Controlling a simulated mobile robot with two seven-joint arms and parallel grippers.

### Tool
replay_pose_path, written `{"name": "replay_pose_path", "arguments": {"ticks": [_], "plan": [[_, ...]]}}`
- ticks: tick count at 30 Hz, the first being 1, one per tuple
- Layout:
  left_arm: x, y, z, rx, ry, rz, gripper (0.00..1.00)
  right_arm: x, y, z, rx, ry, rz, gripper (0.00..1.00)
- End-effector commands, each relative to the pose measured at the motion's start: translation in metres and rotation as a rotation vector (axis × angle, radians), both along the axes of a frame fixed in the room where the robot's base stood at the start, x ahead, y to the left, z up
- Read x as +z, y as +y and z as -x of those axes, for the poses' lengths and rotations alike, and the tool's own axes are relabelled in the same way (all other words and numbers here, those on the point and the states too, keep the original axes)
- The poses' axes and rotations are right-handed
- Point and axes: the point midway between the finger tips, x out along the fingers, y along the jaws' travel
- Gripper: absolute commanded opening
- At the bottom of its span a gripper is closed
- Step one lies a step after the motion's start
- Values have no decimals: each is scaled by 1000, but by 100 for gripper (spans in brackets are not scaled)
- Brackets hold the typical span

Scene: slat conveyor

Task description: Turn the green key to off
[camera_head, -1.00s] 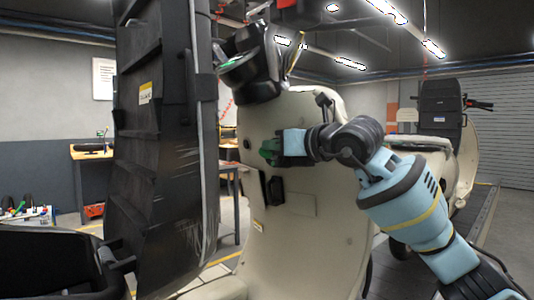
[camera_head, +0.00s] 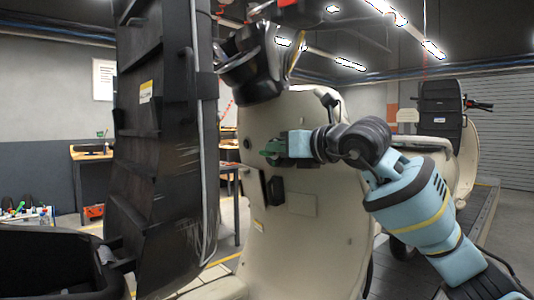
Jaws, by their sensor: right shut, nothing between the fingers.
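The cream scooter's front panel (camera_head: 290,225) fills the middle of the head view. A small green piece (camera_head: 270,152), which looks like the green key, shows in front of the panel at the tip of my right gripper (camera_head: 276,150). The right arm reaches in from the lower right, and its gripper points left. The fingers look closed, with nothing held between them. I cannot tell whether they touch the green piece. The lock behind it and the key's angle are hidden or too small to tell. My left gripper is not in view.
A tall black ribbed panel (camera_head: 160,150) stands upright close on the left, beside an open black case (camera_head: 50,265). The dark handlebar (camera_head: 255,65) hangs above the front panel. Another scooter (camera_head: 440,125) stands at the right. A workbench (camera_head: 90,152) is behind.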

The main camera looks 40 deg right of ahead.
Motion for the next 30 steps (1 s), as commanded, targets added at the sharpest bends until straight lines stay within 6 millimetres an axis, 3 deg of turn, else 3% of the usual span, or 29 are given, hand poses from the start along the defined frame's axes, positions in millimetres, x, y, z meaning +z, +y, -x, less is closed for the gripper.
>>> {"name": "replay_pose_path", "arguments": {"ticks": [30], "plan": [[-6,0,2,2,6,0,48,14,-7,52,-2,-8,1,0]]}}
